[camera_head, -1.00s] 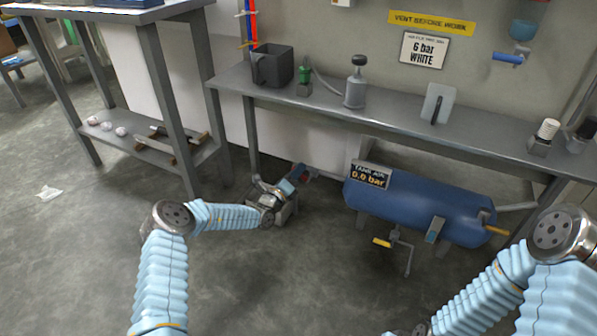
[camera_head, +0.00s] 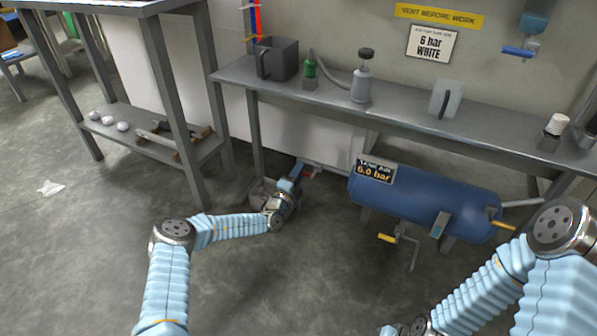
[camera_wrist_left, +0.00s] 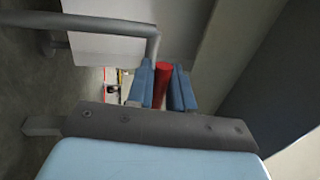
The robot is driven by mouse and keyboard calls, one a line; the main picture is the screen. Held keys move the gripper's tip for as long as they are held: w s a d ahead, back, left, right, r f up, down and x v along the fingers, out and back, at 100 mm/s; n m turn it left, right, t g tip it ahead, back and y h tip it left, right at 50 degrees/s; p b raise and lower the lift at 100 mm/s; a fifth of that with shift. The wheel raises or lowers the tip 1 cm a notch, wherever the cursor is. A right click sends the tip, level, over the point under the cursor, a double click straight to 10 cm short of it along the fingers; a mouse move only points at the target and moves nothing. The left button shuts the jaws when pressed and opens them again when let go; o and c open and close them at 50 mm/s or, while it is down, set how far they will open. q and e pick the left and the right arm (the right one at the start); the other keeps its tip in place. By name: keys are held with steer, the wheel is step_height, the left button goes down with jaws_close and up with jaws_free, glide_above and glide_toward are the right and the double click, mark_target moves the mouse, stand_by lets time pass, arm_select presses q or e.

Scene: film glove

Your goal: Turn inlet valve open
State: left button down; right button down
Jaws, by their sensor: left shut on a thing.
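The red handle (camera_head: 308,169) of the inlet valve is at the left end of the blue air tank (camera_head: 425,205), low under the bench. My left gripper (camera_head: 298,170) reaches it from the left, and its jaws hide part of the handle. In the left wrist view, the red handle (camera_wrist_left: 162,78) is between the two blue fingers of my left gripper (camera_wrist_left: 161,92), which is shut on it.
A yellow-handled valve (camera_head: 387,238) hangs below the tank, and a yellow lever (camera_head: 503,225) is at its right end. The grey bench (camera_head: 400,122) runs above the tank. A side table (camera_head: 185,150) stands at the left. The floor in front is clear.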

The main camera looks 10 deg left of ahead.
arm_select(q)
steer(key=shift+f, duration=0.15)
steer(key=c, duration=1.2)
jaws_free()
steer(key=shift+o, duration=0.2)
steer(key=p+v, duration=0.3)
steer(key=v, duration=1.1)
steer(key=shift+d, duration=0.1)
